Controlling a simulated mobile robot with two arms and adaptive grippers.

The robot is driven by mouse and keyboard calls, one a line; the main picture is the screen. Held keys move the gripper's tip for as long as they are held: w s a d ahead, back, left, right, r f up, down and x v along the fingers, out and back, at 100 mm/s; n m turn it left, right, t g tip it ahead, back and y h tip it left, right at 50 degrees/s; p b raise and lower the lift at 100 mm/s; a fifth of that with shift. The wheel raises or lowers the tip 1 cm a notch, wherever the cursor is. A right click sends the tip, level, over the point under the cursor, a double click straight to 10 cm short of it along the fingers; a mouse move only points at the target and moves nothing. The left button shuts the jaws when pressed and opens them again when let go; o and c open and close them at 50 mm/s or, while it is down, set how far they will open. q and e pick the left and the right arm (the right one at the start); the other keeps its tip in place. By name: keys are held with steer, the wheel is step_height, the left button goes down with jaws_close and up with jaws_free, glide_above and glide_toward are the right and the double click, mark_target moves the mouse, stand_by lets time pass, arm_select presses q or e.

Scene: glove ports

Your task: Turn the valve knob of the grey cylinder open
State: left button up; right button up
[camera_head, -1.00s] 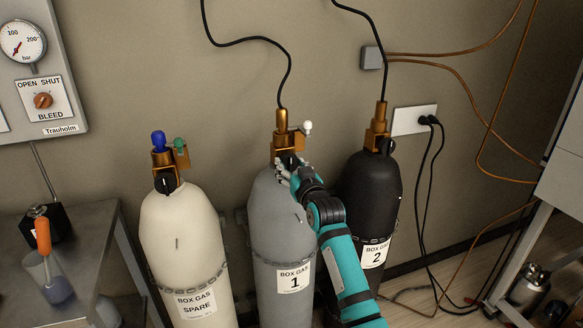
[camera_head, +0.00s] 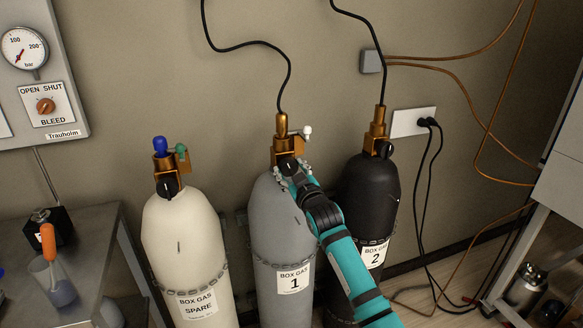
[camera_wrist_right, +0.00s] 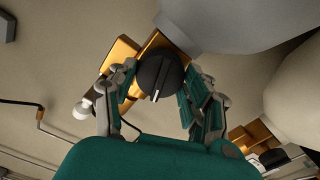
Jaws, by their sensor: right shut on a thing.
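The grey cylinder (camera_head: 268,225), labelled BOX GAS 1, stands upright between a cream and a black cylinder. Its black valve knob (camera_head: 289,166) sits on the front of the brass valve (camera_head: 283,145). In the right wrist view the round knob (camera_wrist_right: 161,72) shows a white mark on its lower edge. My right gripper (camera_head: 288,175) reaches in from the lower right and is shut on the knob. In the wrist view its fingers (camera_wrist_right: 159,82) stand on both sides of the knob. My left gripper is in neither view.
The cream cylinder (camera_head: 183,240), labelled SPARE, stands left. The black cylinder (camera_head: 368,205), labelled 2, stands close right, behind my arm. A white-tipped fitting (camera_head: 306,131) juts beside the brass valve. A black hose (camera_head: 290,70) rises from it. A bench (camera_head: 85,235) stands left.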

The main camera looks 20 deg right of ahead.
steer(key=n+p, duration=0.1)
steer(key=n, duration=0.2)
steer(key=shift+r+n, duration=0.1)
steer(key=shift+n, duration=0.3)
steer(key=n+p, duration=0.1)
steer(key=n, duration=0.2)
steer(key=shift+n+p, duration=0.3)
steer(key=shift+p, duration=0.05)
steer(key=n+p, duration=0.1)
steer(key=n, duration=0.2)
steer(key=shift+n, duration=0.4)
steer(key=n+p, duration=0.1)
steer(key=n, duration=0.3)
steer(key=n+p, duration=0.1)
steer(key=n, duration=0.3)
steer(key=n+p, duration=0.1)
steer(key=n, duration=0.2)
steer(key=shift+n+p, duration=0.35)
steer(key=shift+n, duration=0.05)
steer(key=n+p, duration=0.1)
steer(key=n, duration=0.3)
steer(key=shift+p, duration=0.35)
steer(key=shift+n+p, duration=0.55)
steer(key=shift+n, duration=1.15)
steer(key=shift+f, duration=0.2)
